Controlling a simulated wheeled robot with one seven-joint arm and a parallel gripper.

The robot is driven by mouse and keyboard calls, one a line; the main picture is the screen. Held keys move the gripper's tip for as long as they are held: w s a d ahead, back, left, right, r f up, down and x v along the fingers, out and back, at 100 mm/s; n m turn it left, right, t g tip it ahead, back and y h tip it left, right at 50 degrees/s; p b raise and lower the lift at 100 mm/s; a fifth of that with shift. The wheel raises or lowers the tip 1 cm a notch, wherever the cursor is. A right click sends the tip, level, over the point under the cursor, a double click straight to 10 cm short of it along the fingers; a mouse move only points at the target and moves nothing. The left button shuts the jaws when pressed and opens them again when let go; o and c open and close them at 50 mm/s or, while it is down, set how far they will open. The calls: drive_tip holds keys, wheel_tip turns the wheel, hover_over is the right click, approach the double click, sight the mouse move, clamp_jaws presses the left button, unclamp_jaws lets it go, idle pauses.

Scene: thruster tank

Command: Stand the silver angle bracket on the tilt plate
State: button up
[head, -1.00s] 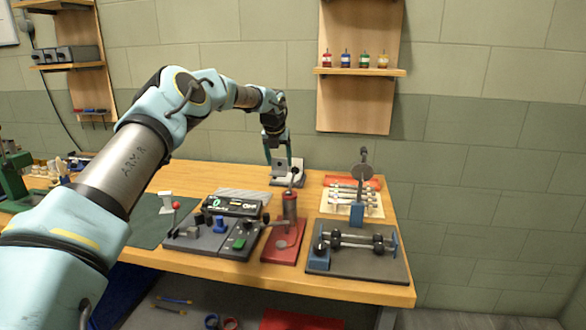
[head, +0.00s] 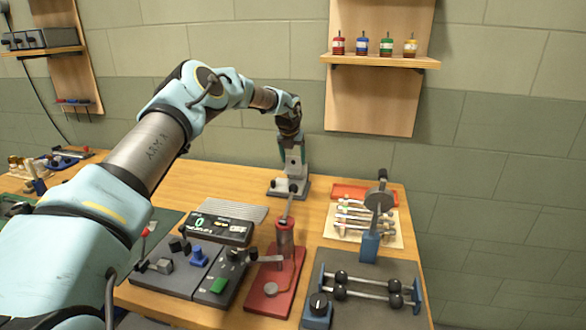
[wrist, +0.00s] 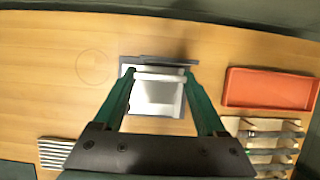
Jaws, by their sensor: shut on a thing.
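The silver angle bracket (head: 295,169) is between the fingers of my gripper (head: 293,163), which is shut on it. In the wrist view the bracket (wrist: 160,75) shows as a pale bar between the green fingertips (wrist: 161,74). The tilt plate (head: 301,189) is at the back of the bench, directly below the gripper. In the wrist view its bright plate and dark edge (wrist: 125,72) lie under the bracket. I cannot tell whether the bracket touches the plate.
A red tray (wrist: 270,88) and a rack of tools (head: 352,222) lie right of the plate. A red-based stand with a lever (head: 284,240), a control box (head: 222,228) and a dumbbell-like rig (head: 365,290) are nearer. Bare wood is left of the plate.

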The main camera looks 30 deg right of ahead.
sight(293, 169)
wheel_tip(293, 169, down, 4)
drive_tip(key=shift+f+p, duration=0.15)
drive_tip(key=shift+p, duration=0.8)
drive_tip(key=shift+f, duration=0.35)
drive_tip(key=o, duration=1.5)
drive_tip(key=shift+c, duration=0.2)
drive_tip(key=shift+r, duration=0.1)
drive_tip(key=b+v, duration=0.4)
drive_tip(key=v, duration=0.8)
